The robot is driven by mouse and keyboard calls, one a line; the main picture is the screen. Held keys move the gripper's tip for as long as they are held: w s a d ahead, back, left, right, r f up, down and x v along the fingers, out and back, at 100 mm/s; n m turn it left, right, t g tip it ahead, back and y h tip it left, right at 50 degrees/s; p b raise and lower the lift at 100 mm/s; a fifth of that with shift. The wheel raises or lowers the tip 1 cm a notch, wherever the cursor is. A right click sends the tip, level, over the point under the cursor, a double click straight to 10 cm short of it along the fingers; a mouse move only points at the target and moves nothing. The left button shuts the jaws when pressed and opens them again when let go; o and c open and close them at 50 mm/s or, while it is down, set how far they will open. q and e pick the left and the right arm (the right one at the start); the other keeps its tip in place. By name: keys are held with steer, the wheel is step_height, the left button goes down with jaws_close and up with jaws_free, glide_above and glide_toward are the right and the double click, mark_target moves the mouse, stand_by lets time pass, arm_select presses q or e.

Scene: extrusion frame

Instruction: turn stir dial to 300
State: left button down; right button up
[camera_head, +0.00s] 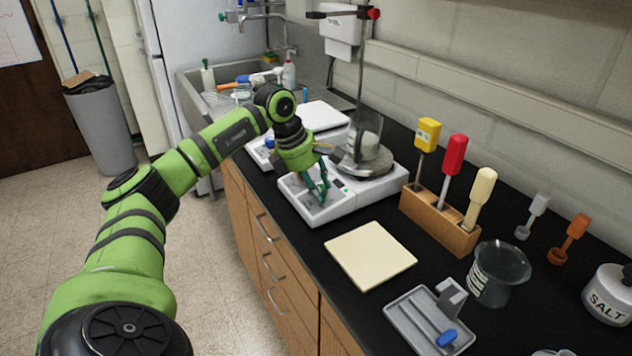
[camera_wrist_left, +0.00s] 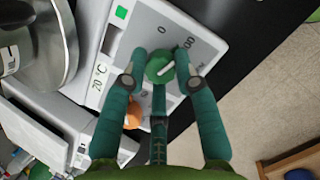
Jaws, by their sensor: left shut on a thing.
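The white hotplate stirrer (camera_head: 368,198) stands on the black bench. In the left wrist view its panel (camera_wrist_left: 152,27) carries a green dial (camera_wrist_left: 160,66) with a white pointer line. The line slants toward the upper right, near a partly hidden number ending in 00; a 0 is printed above the dial. My left gripper (camera_head: 318,190) is over the panel's front. In the wrist view its fingers (camera_wrist_left: 160,58) are shut on the green dial from both sides. My right gripper is out of view.
A round metal plate (camera_head: 362,163) with glassware and a stand rod (camera_head: 362,70) is behind the gripper. A second white device (camera_head: 318,115) stands beyond. A wooden rack (camera_head: 438,222), a cream pad (camera_head: 370,255) and a grey tray (camera_head: 425,320) lie nearer.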

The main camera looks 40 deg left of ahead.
arm_select(q)
steer(key=shift+d+m, duration=0.1)
steer(key=shift+m, duration=0.9)
steer(key=c, duration=1)
jaws_free()
steer(key=shift+d, duration=0.1)
steer(key=v, duration=1.2)
steer(key=shift+w+r, duration=0.1)
steer(key=shift+w, duration=0.2)
